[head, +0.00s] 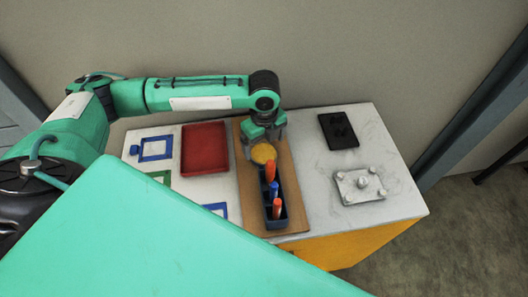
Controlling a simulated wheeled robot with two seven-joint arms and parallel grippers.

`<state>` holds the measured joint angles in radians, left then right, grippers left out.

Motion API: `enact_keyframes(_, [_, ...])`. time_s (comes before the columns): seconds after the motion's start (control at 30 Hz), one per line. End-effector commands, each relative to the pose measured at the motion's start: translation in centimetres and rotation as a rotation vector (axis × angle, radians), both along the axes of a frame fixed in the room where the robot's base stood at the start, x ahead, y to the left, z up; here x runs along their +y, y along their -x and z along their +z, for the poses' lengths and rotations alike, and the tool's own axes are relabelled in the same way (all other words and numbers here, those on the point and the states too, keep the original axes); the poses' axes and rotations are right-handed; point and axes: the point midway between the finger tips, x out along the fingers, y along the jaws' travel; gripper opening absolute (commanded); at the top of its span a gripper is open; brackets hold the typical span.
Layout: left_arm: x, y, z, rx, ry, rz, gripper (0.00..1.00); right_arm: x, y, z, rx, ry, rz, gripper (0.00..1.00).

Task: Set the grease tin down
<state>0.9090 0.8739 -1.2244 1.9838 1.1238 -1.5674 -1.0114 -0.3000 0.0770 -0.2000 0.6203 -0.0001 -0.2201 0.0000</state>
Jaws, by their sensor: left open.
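I cannot tell whether the fingers touch the tin. The tin is just beyond the far end of the dark blue holder (270,222). My right gripper is not in view.
The holder contains orange-red (270,171) and blue (274,188) upright handles. A red tray (204,148) and blue and green frames lie left of the board. A black block (338,130) and a pale metal plate (360,186) lie right. White tabletop is bare between them.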

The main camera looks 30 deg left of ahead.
Motion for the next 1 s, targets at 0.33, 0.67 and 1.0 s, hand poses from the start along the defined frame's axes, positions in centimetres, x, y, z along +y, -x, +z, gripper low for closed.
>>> enact_keyframes(0.33, [0.0, -0.1, 6.0, -0.001, 0.000, 0.001, 0.93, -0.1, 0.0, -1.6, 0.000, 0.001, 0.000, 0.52])
enact_keyframes(0.67, [0.0, 0.0, 7.0, 0.000, -0.001, 0.001, 0.93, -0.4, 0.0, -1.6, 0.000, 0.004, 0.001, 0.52])
enact_keyframes(1.0, [0.1, 0.1, 6.9, 0.003, -0.003, 0.006, 0.93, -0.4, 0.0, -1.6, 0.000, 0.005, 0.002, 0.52])
